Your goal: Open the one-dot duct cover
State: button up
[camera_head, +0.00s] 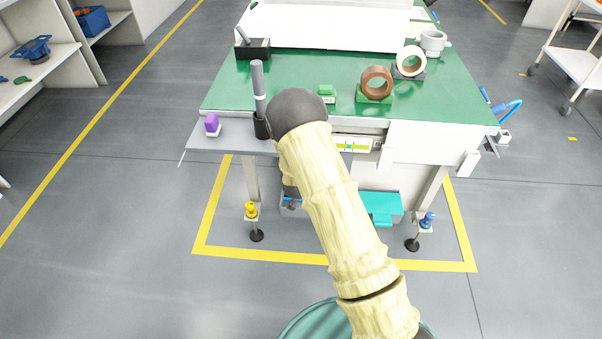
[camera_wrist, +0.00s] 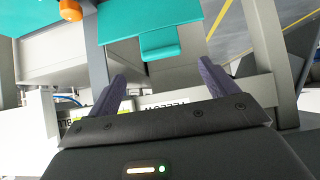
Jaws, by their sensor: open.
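My gripper (camera_wrist: 162,87) is open in the wrist view, its two dark fingers spread apart with nothing between them. Past the fingertips is a teal part (camera_wrist: 160,45) with a rounded tab under the workbench. In the head view a teal part (camera_head: 382,207) also shows below the bench (camera_head: 430,106), right of my arm. My arm hides the gripper in the head view. I see no dot mark in either view, so I cannot tell which part is the one-dot duct cover.
A label strip (camera_head: 354,145) runs along the bench front. An orange knob (camera_wrist: 70,9) is at the wrist view's upper left. Bench legs with yellow (camera_head: 251,210) and blue (camera_head: 427,219) fittings flank the space below. Brown (camera_head: 376,80) and cream (camera_head: 411,60) rings stand on top.

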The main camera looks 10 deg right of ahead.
jog(key=p+v, duration=0.1)
jog(key=v, duration=0.7)
jog(key=shift+w+d+r, duration=0.1)
jog(key=shift+r, duration=0.1)
jog(key=s+d+r+n+g+y, duration=0.1)
jog(key=s+d+r+g, duration=0.3)
jog(key=s+r, duration=0.65)
jog(key=s+d+r+n+g+y, duration=0.1)
jog(key=s+d+r+g, duration=0.2)
jog(key=s+r, duration=0.75)
jog(key=w+r+p+v, duration=0.1)
jog(key=w+p+v, duration=0.2)
jog(key=p+v, duration=2.3)
jog(key=p, duration=0.4)
jog(key=shift+w+d, duration=0.15)
jog(key=shift+d, duration=0.25)
jog(key=shift+f, duration=0.1)
